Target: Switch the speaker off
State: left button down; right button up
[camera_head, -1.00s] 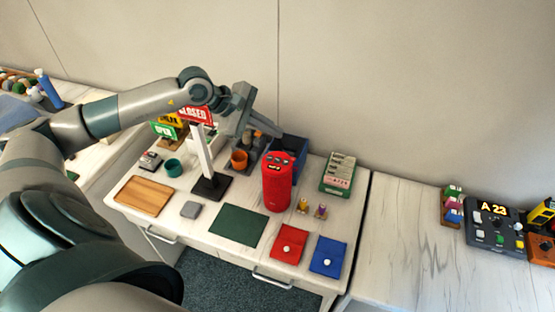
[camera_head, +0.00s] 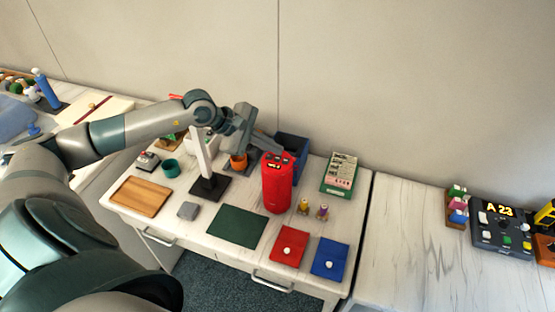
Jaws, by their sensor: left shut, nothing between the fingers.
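The fingers partly cover the view behind the speaker top. The state of the speaker's switch is too small to tell. My right gripper is not in view.
A dark blue bin (camera_head: 293,147) stands behind the speaker, and a green card box (camera_head: 340,175) to its right. Two small figures (camera_head: 313,208) stand close at its right. A black-based stand (camera_head: 210,187) is to its left. A green mat (camera_head: 237,226) lies in front.

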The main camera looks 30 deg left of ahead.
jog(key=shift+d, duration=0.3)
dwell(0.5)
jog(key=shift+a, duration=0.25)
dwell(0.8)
pick_arm(q)
jog(key=shift+f, duration=0.1)
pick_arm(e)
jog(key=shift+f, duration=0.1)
pick_arm(q)
jog(key=shift+f+b, duration=0.35)
jog(key=shift+b, duration=0.4)
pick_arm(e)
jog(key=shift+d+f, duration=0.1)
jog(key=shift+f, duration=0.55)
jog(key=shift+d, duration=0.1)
pick_arm(q)
jog(key=shift+f+b, duration=0.3)
jog(key=shift+b, duration=0.25)
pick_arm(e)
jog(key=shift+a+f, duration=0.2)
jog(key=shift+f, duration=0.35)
pick_arm(q)
jog(key=shift+r, duration=0.75)
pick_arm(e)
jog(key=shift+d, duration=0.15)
